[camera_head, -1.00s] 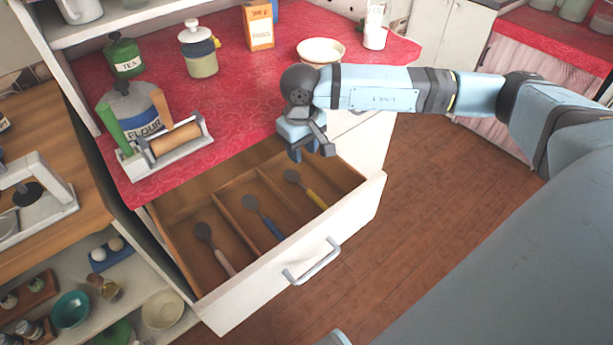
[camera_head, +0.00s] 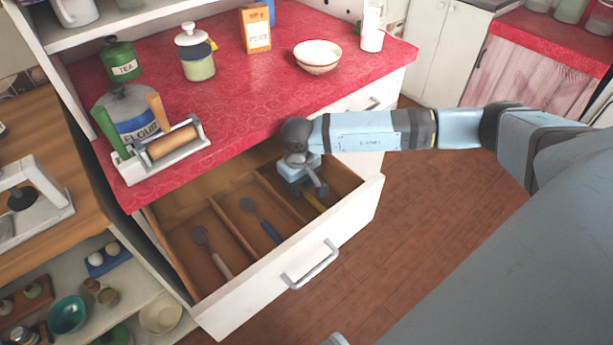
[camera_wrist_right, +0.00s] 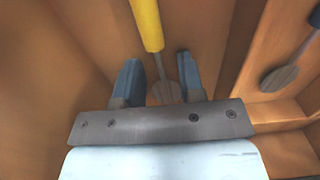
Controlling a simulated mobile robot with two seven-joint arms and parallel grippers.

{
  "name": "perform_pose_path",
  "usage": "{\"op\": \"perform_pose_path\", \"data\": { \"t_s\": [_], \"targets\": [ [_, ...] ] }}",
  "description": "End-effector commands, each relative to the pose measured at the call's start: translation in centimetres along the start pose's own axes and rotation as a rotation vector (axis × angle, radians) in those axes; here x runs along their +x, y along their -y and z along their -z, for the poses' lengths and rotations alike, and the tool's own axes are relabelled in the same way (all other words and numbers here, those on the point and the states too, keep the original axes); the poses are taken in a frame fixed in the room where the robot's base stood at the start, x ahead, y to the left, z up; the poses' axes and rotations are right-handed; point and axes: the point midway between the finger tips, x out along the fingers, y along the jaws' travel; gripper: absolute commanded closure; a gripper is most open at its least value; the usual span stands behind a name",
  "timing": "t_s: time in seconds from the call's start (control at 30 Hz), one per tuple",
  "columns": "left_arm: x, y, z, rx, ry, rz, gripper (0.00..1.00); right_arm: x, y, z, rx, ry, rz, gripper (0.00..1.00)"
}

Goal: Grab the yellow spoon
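The yellow spoon lies in the right compartment of the open drawer (camera_head: 228,303). In the head view its yellow handle (camera_head: 315,201) shows past my right gripper (camera_head: 305,190), which hides the rest. In the right wrist view the yellow handle (camera_wrist_right: 147,22) points away and the spoon's grey head lies near the gripper. My right gripper is down in that compartment, its two blue fingers (camera_wrist_right: 158,80) apart, one on each side of the spoon's neck, with gaps visible. My left gripper is not in view.
A blue-handled spoon (camera_head: 262,222) lies in the middle compartment and a pink-handled spoon (camera_head: 212,252) in the left one. Wooden dividers stand between them. The red counter (camera_head: 250,95) overhangs the drawer's back, with a white bowl (camera_head: 317,57) and jars on it.

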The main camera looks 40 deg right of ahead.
Motion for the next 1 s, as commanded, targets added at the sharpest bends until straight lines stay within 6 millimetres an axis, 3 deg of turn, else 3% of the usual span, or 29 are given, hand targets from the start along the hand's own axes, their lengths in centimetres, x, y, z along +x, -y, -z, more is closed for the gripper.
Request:
{"op": "perform_pose_path", "data": {
  "t_s": [0.13, 0.3, 0.77, 1.0],
  "targets": [
    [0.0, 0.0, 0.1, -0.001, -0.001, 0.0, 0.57, -0.1, 0.0, 0.0, 0.0, 0.0, 0.0, 0.66],
    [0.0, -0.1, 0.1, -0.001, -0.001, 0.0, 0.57, -0.1, 0.0, 0.0, 0.0, 0.0, 0.0, 1.0],
    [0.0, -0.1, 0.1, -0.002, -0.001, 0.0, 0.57, -0.3, 0.0, 0.0, 0.0, -0.001, 0.0, 1.0],
    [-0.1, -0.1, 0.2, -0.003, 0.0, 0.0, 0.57, -2.3, 0.0, 0.1, -0.001, -0.003, 0.0, 1.0]
  ]
}}
